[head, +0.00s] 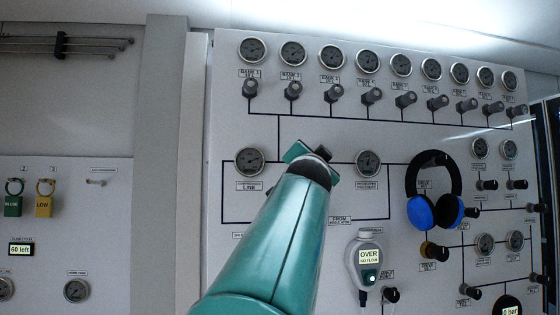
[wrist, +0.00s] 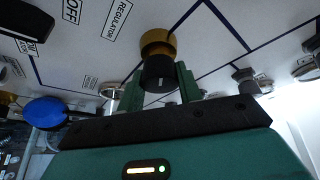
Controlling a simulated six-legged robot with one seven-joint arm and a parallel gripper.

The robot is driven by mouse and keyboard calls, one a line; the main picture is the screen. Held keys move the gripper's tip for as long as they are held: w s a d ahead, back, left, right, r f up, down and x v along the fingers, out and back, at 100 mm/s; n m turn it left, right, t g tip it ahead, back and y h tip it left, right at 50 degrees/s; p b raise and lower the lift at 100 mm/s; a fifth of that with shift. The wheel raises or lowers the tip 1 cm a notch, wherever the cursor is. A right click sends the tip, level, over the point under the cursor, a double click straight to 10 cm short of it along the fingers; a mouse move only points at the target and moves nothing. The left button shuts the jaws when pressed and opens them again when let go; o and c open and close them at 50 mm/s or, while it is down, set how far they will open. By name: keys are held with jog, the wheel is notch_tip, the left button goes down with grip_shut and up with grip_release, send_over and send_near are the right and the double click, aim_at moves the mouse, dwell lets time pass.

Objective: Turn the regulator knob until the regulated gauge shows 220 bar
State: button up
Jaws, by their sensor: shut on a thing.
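The regulator knob (wrist: 158,72), black with a white mark and a brass collar behind it, sits between the two green fingers of my gripper (wrist: 160,84) in the wrist view. The gripper is shut on it. A REGULATOR label (wrist: 122,18) is beside the knob. In the head view my gripper (head: 312,158) is at the panel between two gauges, and my teal arm hides the knob. The regulated gauge (head: 368,163) is just right of my gripper, with its label below. Its needle is too small to read.
A row of gauges with black valve knobs (head: 371,97) runs above. The left line gauge (head: 249,161) is left of my gripper. A blue and black headset (head: 434,190) hangs to the right. A handheld meter (head: 369,257) reading OVER NO FLOW is below right.

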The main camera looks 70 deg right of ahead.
jog(key=shift+w+r+n, duration=0.1)
jog(key=shift+n, duration=0.3)
dwell(0.4)
jog(key=o, duration=1)
jog(key=shift+w+d, duration=0.15)
jog(key=shift+d, duration=0.05)
jog(key=shift+s+a, duration=0.15)
jog(key=shift+s, duration=0.05)
jog(key=shift+w, duration=0.1)
